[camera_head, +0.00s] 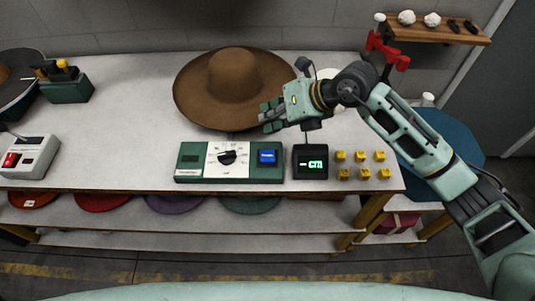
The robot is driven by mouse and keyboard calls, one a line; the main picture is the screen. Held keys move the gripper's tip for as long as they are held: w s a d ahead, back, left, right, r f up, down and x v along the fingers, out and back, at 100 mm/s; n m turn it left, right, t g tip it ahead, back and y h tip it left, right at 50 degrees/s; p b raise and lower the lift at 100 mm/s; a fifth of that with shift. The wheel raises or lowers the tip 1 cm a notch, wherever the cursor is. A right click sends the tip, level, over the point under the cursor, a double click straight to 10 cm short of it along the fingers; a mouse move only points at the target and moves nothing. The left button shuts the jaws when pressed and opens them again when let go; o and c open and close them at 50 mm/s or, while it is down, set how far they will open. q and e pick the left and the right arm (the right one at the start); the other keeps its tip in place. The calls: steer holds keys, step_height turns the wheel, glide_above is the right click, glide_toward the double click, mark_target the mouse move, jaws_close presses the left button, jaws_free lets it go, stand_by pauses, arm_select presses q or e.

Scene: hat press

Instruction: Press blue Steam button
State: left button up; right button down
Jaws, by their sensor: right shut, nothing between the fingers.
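The blue Steam button (267,157) is on the right end of the green control panel (215,176), near the table's front edge. A dial (228,154) on a white plate sits in the panel's middle. My right gripper (267,121) is shut and empty. In the picture it shows just above the blue button and over the brim of the brown hat (228,80); how high it is above the table I cannot tell. The button is fully in view and the fingers do not cover it. My left gripper is not in view.
A black display (310,162) with green characters stands right of the panel, with several yellow blocks (360,156) beyond it. A white box with a red switch (11,160) is at the left.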

steer(key=shift+f, duration=0.15)
steer(key=b, duration=0.6)
glide_above(268, 150)
step_height(268, 150, down, 9)
steer(key=shift+r, duration=0.2)
stand_by(1.3)
steer(key=shift+f+b, duration=0.4)
steer(key=shift+f+b, duration=0.45)
steer(key=shift+f, duration=0.1)
stand_by(0.5)
stand_by(0.3)
steer(key=shift+r+p, duration=0.7)
steer(key=shift+r, duration=0.3)
steer(key=shift+r+p, duration=1.65)
steer(key=shift+r, duration=0.85)
